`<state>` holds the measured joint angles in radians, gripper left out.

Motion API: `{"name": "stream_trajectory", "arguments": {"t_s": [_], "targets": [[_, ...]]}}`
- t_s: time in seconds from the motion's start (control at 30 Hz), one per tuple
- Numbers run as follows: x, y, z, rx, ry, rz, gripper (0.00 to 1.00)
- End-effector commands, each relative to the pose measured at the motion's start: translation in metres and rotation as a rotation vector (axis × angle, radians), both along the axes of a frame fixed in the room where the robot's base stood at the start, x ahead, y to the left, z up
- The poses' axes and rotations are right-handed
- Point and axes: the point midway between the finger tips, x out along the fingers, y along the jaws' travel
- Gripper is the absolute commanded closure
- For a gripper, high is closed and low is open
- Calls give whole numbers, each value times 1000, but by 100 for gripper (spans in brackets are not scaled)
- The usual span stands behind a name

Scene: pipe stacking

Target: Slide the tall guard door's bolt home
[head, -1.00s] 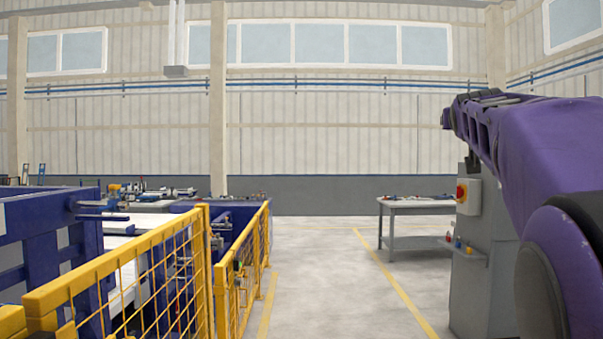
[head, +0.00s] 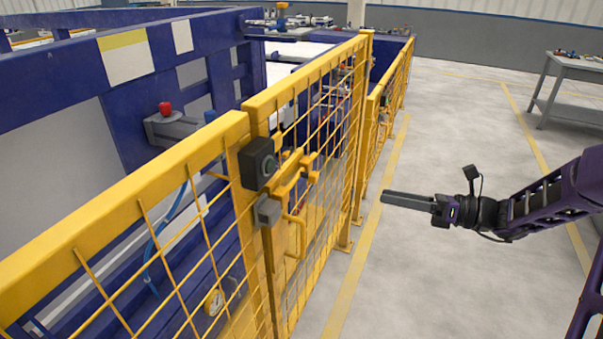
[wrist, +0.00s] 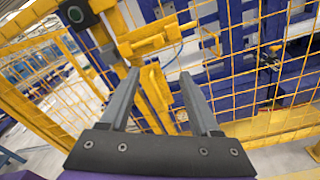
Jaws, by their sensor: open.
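The tall guard door (head: 318,130) is a yellow frame with wire mesh and looks in line with the yellow fence post beside it. Its yellow bolt (head: 290,183) lies across the door's near edge, with a knob at its far end. The bolt also shows in the wrist view (wrist: 150,43). A grey block (head: 267,210) sits by the bolt's near end; I cannot tell if the bolt enters it. Below is a yellow handle (head: 299,236). My gripper (head: 386,198) is open and empty, right of the door. In the wrist view its fingers (wrist: 160,74) point toward the bolt and handle.
A black box (head: 257,162) with a round face is fixed above the bolt. The fence (head: 110,210) continues toward me on the left, with blue machinery (head: 60,85) behind it. Open floor (head: 455,130) lies right of the door. A grey workbench (head: 565,75) stands far right.

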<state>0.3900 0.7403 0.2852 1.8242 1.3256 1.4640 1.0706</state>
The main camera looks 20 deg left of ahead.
Motion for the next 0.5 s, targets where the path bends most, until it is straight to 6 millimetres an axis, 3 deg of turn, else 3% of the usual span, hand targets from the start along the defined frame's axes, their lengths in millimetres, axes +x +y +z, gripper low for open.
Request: {"name": "stream_trajectory", "arguments": {"t_s": [0.23, 0.5], "targets": [[-1, 24, 5, 44, 24, -2, 37], [1, 82, 4, 40, 22, -1, 37]]}}
